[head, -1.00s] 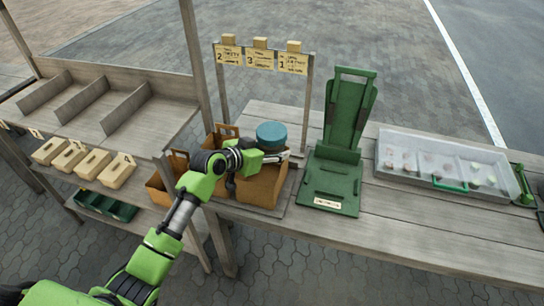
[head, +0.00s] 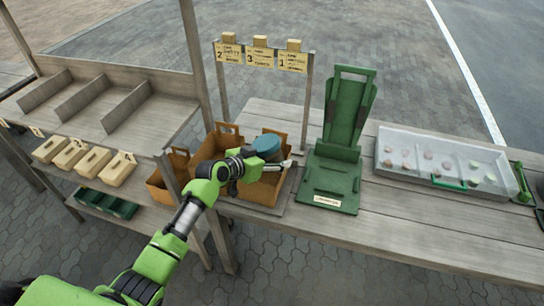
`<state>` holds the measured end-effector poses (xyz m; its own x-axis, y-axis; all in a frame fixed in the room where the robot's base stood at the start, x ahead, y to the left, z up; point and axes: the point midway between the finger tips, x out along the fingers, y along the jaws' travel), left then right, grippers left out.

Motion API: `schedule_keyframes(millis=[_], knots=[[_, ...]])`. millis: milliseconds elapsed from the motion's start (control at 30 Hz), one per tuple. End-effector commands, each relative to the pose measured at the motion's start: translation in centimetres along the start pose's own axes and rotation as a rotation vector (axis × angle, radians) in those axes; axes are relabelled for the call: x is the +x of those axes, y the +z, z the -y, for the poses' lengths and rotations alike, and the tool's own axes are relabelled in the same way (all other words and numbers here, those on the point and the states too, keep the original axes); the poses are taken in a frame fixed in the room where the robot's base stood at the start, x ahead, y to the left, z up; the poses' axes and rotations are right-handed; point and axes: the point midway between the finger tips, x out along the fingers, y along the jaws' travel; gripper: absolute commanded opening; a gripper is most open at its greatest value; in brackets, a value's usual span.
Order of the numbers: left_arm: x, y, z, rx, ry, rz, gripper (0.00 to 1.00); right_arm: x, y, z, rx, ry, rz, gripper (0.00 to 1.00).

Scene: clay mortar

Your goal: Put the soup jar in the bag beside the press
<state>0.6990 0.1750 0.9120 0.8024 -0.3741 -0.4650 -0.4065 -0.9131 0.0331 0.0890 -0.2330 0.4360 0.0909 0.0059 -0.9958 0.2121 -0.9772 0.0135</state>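The soup jar shows as a round blue lid (head: 268,143) at the mouth of the brown bag (head: 266,192); its body is hidden by my gripper and the bag. The bag stands on the bench just left of the green press (head: 334,170), with its handle standing up at the back. My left gripper (head: 283,165) is over the bag's opening, right against the near side of the jar. One fingertip shows at the bag's right edge; the other finger is hidden, so its grip on the jar is unclear. My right gripper is out of view.
Another brown bag (head: 158,190) is at the left, below bench height. A sign rack (head: 260,58) with numbered cards stands behind the bag. A clear-lidded tray (head: 440,165) lies right of the press. The bench's front right is clear.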

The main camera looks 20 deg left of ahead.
Motion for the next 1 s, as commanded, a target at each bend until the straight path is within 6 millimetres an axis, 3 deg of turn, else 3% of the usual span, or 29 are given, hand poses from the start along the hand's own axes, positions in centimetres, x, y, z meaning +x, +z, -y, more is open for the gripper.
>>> schedule_keyframes(millis=[633,1000], knots=[[-0.6,-0.6,0.0,0.001,0.000,-0.001,0.67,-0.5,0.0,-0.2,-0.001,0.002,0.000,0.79],[-7.2,-0.3,0.0,0.004,-0.001,-0.001,0.67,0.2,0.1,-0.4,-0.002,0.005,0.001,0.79]])
